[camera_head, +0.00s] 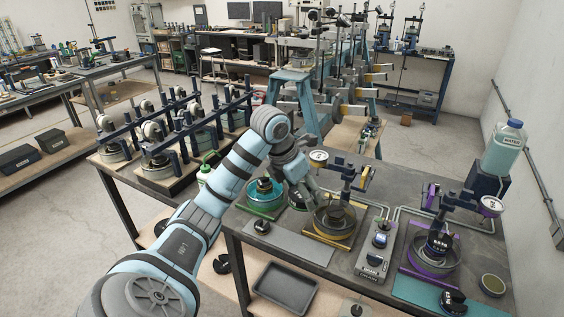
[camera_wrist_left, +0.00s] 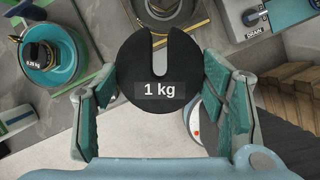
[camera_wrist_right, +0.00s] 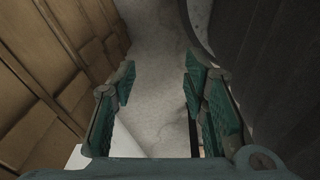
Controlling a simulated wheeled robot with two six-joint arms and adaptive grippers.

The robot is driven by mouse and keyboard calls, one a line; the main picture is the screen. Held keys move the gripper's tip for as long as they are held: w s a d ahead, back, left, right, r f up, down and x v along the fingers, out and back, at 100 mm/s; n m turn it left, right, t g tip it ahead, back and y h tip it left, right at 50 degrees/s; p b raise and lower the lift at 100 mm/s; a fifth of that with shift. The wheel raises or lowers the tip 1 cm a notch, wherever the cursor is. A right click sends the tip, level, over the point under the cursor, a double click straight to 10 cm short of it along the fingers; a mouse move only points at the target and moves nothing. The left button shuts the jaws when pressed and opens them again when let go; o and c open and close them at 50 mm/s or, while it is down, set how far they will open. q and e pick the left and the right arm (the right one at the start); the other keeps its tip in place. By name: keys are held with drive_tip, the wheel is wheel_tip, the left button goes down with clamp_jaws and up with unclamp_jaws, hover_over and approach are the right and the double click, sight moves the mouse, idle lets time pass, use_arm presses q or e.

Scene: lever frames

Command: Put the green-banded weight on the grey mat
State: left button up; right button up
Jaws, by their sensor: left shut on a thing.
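My left gripper (camera_head: 305,192) is above the table, shut on a black slotted disc weight (camera_wrist_left: 158,110) marked 1 kg. In the head view, this weight (camera_head: 298,202) is a small dark disc with a green edge, close to the yellow-based stand. No green band shows on its top face in the left wrist view. A small black weight (camera_head: 262,227) sits at the mat's upper left. My right gripper (camera_wrist_right: 158,85) is open and empty, and is outside the head view.
A yellow-based stand with a round pan (camera_head: 334,222) is beside the left fingers. A teal pan (camera_head: 264,194) stands behind the mat. A purple-based stand (camera_head: 433,255), a teal mat (camera_head: 415,291) and a water bottle (camera_head: 503,148) are to the right. A black tray (camera_head: 286,287) is below the table.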

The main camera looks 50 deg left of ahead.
use_arm(q)
drive_tip(key=d+f+m+b, duration=0.1)
drive_tip(key=f, duration=0.3)
drive_tip(key=d+f+m+b, duration=0.1)
drive_tip(key=f+b, duration=0.1)
drive_tip(key=f, duration=0.3)
drive_tip(key=w+d+f+m+h+b, duration=0.1)
drive_tip(key=f, duration=0.4)
drive_tip(key=shift+d+f+b, duration=0.2)
drive_tip(key=shift+d+b, duration=0.1)
drive_tip(key=shift+d, duration=0.05)
drive_tip(key=shift+s+f+b, duration=0.2)
drive_tip(key=shift+f+b, duration=0.15)
drive_tip(key=shift+f, duration=0.05)
drive_tip(key=shift+w, duration=0.1)
use_arm(e)
drive_tip(key=f, duration=0.1)
drive_tip(key=s+f, duration=0.1)
drive_tip(key=f, duration=0.3)
drive_tip(key=shift+s+f, duration=0.1)
drive_tip(key=shift+s, duration=0.25)
use_arm(q)
drive_tip(key=shift+f, duration=0.45)
use_arm(e)
drive_tip(key=shift+f, duration=0.3)
use_arm(q)
drive_tip(key=shift+f+b, duration=0.4)
drive_tip(key=shift+b, duration=0.1)
use_arm(e)
drive_tip(key=shift+f, duration=0.3)
